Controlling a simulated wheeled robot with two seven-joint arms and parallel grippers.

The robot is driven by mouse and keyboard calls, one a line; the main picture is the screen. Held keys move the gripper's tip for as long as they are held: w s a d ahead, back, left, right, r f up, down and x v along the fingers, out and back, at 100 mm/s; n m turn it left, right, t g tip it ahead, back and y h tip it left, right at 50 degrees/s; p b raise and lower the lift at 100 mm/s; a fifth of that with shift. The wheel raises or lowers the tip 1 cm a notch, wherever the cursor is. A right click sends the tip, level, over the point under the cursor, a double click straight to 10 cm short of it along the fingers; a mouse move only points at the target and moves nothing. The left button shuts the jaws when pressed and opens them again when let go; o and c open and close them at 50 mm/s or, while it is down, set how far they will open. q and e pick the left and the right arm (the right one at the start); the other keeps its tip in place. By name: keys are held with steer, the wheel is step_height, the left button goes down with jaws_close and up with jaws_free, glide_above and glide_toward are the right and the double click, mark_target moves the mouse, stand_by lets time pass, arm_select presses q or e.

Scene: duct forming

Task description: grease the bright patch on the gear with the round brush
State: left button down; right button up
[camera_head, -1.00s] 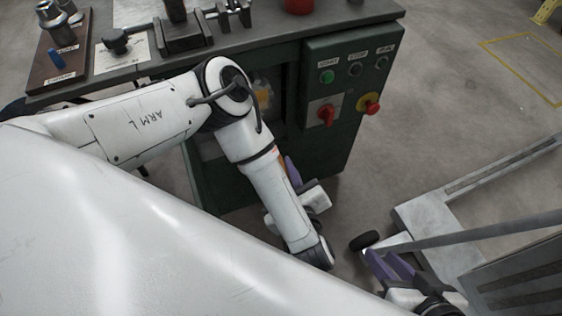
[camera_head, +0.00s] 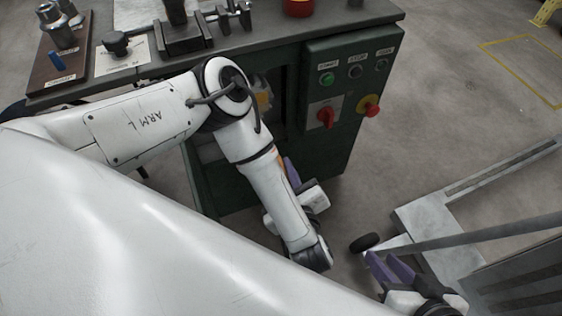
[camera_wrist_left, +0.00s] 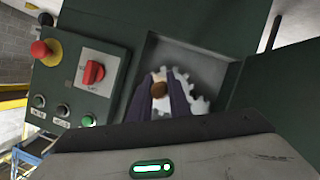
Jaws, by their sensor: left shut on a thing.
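The gear (camera_wrist_left: 197,104) is pale and toothed, set in a recess of the green machine. In the head view part of the gear shows with a yellow-orange patch (camera_head: 264,98); my left arm hides the rest. My left gripper (camera_wrist_left: 172,95) has purple fingers and is shut on the round brush (camera_wrist_left: 159,90), whose brown round end shows between them. The fingers and brush overlap the gear in the wrist view; I cannot tell whether the brush touches it. In the head view the left gripper (camera_head: 291,172) is mostly behind my arm. My right gripper (camera_head: 390,266) is open and empty at lower right.
The green machine (camera_head: 335,130) carries a panel with buttons, a red switch (camera_head: 326,117) and a red stop knob (camera_head: 368,106). Its top (camera_head: 270,32) holds a vise and tools. A grey cart-like frame (camera_head: 430,220) stands at right, with clear floor between.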

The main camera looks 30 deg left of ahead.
arm_select(q)
steer(key=shift+w+a, duration=2)
steer(key=shift+a, duration=0.25)
steer(key=shift+w+a, duration=0.7)
steer(key=shift+a, duration=0.1)
steer(key=shift+w+d+r, duration=0.15)
steer(key=shift+w+d, duration=0.05)
steer(key=shift+s+a, duration=0.2)
steer(key=shift+s, duration=0.05)
stand_by(0.3)
